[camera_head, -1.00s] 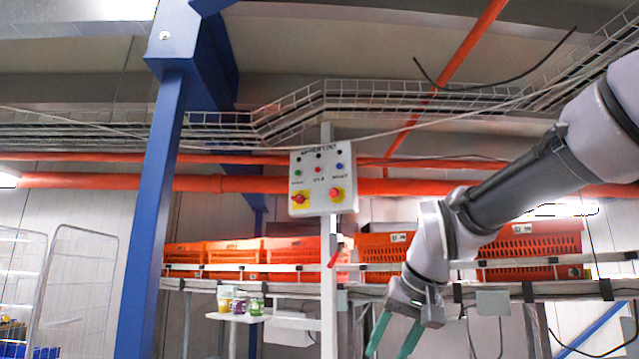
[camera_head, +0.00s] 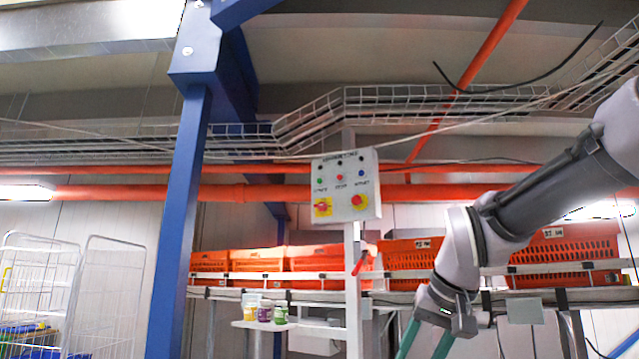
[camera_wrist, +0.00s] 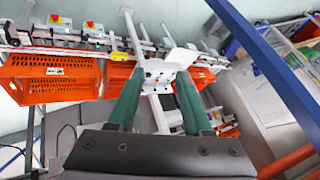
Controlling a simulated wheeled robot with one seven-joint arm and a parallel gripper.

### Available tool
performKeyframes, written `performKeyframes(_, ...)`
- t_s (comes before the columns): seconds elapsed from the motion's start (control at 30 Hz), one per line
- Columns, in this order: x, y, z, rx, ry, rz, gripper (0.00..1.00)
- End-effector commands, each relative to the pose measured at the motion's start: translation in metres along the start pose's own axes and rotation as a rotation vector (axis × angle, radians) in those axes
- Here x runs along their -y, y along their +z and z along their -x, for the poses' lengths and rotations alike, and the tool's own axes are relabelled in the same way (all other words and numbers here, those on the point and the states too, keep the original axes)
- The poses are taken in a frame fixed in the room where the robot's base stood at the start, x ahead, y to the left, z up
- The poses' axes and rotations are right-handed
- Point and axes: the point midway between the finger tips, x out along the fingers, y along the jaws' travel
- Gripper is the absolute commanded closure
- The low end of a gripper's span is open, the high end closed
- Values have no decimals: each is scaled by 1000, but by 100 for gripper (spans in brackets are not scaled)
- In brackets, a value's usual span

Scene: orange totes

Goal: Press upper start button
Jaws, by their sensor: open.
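A white control box (camera_head: 346,187) is mounted on a grey post. Its upper row has a green button (camera_head: 320,180) at left, a red one in the middle and a blue one at right, with small dark labels. Below them are a red rotary switch and a red round button on yellow plates. My gripper (camera_head: 425,346) is below and to the right of the box in the head view, its two green fingers apart, pointing down. In the wrist view the box (camera_wrist: 157,76) shows small between the open fingers (camera_wrist: 160,92), apart from them.
Orange totes (camera_head: 260,259) line a rail behind the post. A blue column (camera_head: 184,230) stands to the left. A small shelf (camera_head: 285,325) with several jars is at lower left of the post. Orange pipes and wire cable trays run overhead.

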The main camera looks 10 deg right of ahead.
Motion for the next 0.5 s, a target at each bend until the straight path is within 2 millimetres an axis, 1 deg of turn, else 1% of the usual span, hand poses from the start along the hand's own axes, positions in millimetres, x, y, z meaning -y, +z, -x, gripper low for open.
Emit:
performKeyframes(0.13, 0, 0, 0, 0, 0, 0, 50)
performKeyframes(0.17, 0, 0, 0, 0, 0, 0, 61)
performKeyframes(0.2, 0, 0, 0, 0, 0, 0, 77)
performKeyframes(0.27, 0, 0, 0, 0, 0, 0, 100)
performKeyframes(0.5, 0, 0, 0, 0, 0, 0, 100)
